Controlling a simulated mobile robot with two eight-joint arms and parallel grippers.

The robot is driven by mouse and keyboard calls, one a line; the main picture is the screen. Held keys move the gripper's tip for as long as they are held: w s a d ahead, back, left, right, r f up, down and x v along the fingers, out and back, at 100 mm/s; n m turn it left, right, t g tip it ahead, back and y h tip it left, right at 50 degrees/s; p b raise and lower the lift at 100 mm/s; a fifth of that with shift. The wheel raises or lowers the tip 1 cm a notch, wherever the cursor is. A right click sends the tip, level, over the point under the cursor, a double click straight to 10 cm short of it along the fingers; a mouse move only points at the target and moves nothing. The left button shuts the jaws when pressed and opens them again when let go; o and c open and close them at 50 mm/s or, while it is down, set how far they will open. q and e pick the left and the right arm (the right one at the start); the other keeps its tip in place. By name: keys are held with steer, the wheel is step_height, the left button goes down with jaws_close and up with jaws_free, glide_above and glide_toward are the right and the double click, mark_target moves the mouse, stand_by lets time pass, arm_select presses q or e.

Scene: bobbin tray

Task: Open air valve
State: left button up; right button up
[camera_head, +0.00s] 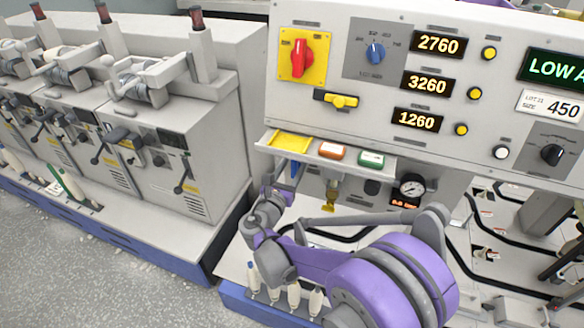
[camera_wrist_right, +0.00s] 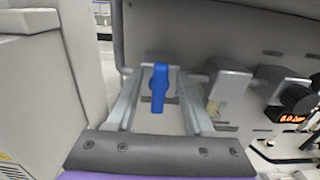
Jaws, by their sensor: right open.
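The air valve's blue lever (camera_wrist_right: 159,88) hangs straight down on the grey panel in the right wrist view. A small blue part of it (camera_head: 295,170) shows below the yellow tray in the head view. My right gripper (camera_wrist_right: 158,84) is open, with one grey finger on each side of the lever. I cannot tell whether either finger touches it. In the head view my right gripper (camera_head: 281,183) is small and partly hidden near the machine's left edge. A red display (camera_wrist_right: 292,119) to the right of the valve reads about 0.0 bar. My left gripper is not in view.
A yellow tray (camera_head: 290,142) and orange and green blocks sit on a ledge above the valve. A pressure gauge (camera_head: 412,187) and a filter unit (camera_head: 330,194) are to its right. The upper panel has a red switch (camera_head: 298,55). A winding machine (camera_head: 165,150) stands left.

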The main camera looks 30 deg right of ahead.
jaws_close()
steer(key=shift+m, duration=0.3)
steer(key=m, duration=0.3)
steer(key=shift+s+d+f+m, duration=0.1)
steer(key=shift+s+d+m, duration=0.2)
steer(key=shift+m, duration=0.1)
steer(key=m, duration=0.4)
steer(key=shift+s+d+f+m+b, duration=0.1)
steer(key=shift+s+f+m+b, duration=0.1)
steer(key=shift+m+b, duration=0.15)
steer(key=m, duration=0.5)
steer(key=f+m, duration=0.1)
steer(key=m, duration=0.2)
steer(key=shift+s+d+f+m, duration=0.1)
steer(key=shift+s+d+m, duration=0.1)
steer(key=shift+m, duration=0.35)
